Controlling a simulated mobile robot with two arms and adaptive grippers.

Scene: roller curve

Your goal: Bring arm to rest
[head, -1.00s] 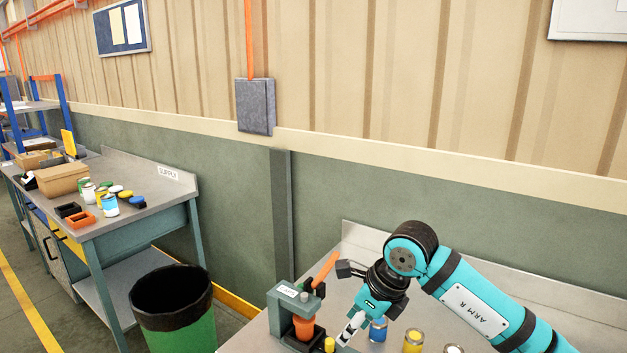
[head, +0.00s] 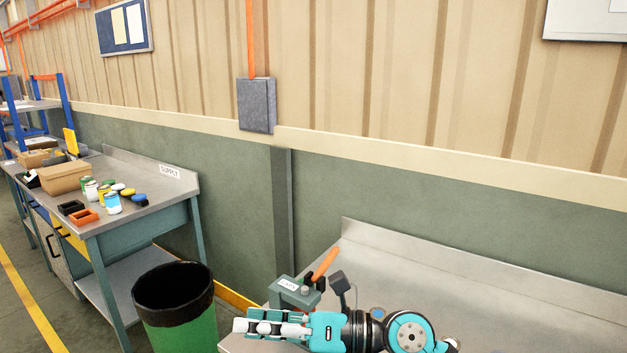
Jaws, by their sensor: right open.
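My right gripper (head: 250,327), teal with pale fingers, is open and points left at the bottom of the head view. It lies across the near left part of the metal bench (head: 470,275). No object shows between its fingers. My right wrist (head: 405,332) is behind it to the right, low in the picture. My left gripper is not in view.
A small press with an orange handle (head: 325,264) stands on the bench just behind my gripper, its lower part hidden. The green bin (head: 180,335) stands left of the bench. The supply table (head: 150,215) at left holds cans, lids and boxes.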

